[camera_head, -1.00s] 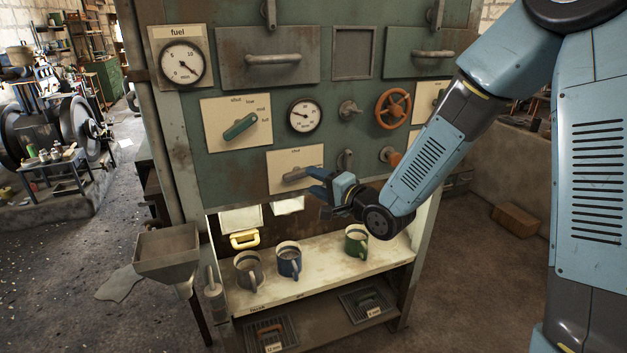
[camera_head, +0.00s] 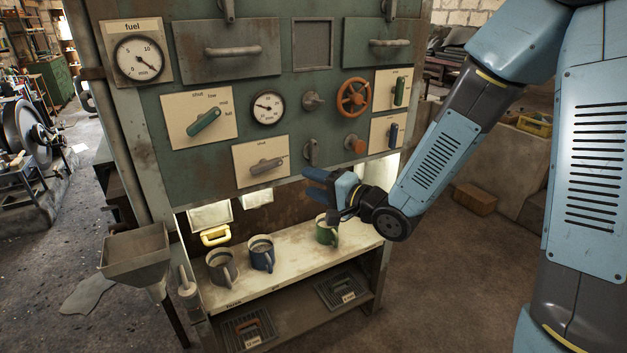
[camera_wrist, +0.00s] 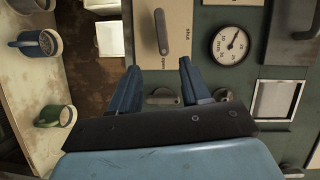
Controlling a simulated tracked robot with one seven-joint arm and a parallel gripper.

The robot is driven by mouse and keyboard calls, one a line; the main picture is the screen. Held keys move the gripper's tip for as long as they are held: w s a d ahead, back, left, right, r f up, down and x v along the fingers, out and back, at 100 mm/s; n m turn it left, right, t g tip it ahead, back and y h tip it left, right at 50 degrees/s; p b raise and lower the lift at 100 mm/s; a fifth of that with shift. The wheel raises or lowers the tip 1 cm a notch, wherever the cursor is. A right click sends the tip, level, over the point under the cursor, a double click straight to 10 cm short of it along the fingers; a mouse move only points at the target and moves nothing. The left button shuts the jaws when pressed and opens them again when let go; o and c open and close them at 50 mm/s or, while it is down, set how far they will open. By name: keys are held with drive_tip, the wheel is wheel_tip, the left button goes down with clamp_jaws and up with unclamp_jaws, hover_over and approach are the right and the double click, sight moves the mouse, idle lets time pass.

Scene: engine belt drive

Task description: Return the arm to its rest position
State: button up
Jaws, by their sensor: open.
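My arm (camera_head: 440,160) is blue and dark grey and reaches down and left from the upper right in the head view. My gripper (camera_head: 312,184) is in front of the lower part of the green panel (camera_head: 205,160), just above the shelf and the green mug (camera_head: 325,232). In the wrist view my gripper (camera_wrist: 158,80) has its two blue fingers apart with nothing between them. The lever on the "shut" plate (camera_head: 264,166) is left of my gripper in the head view. It also shows beyond the fingertips in the wrist view (camera_wrist: 161,32).
A grey mug (camera_head: 222,268) and a blue mug (camera_head: 261,254) stand on the pale shelf (camera_head: 290,262). An orange handwheel (camera_head: 353,98) and an orange knob (camera_head: 354,145) stick out of the panel near my forearm. A hopper (camera_head: 137,252) stands at the left. The floor at right is mostly clear.

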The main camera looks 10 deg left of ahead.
drive_tip(key=d+r+n+t+h, duration=0.1)
drive_tip(key=d+r+h, duration=0.4)
drive_tip(key=d, duration=0.6)
drive_tip(key=d+r+n+t+h, duration=0.1)
drive_tip(key=d+r+n+h, duration=0.1)
drive_tip(key=d+h, duration=0.75)
drive_tip(key=s+d+r+g, duration=0.2)
drive_tip(key=s+d, duration=0.4)
drive_tip(key=s, duration=0.3)
drive_tip(key=s+d+r+n+g, duration=0.1)
drive_tip(key=s+d+r+g, duration=0.2)
drive_tip(key=s+d, duration=0.3)
drive_tip(key=s, duration=0.4)
drive_tip(key=shift+s+r+n, duration=0.2)
drive_tip(key=shift+s+n, duration=0.05)
drive_tip(key=shift+n, duration=0.05)
drive_tip(key=shift+c, duration=0.4)
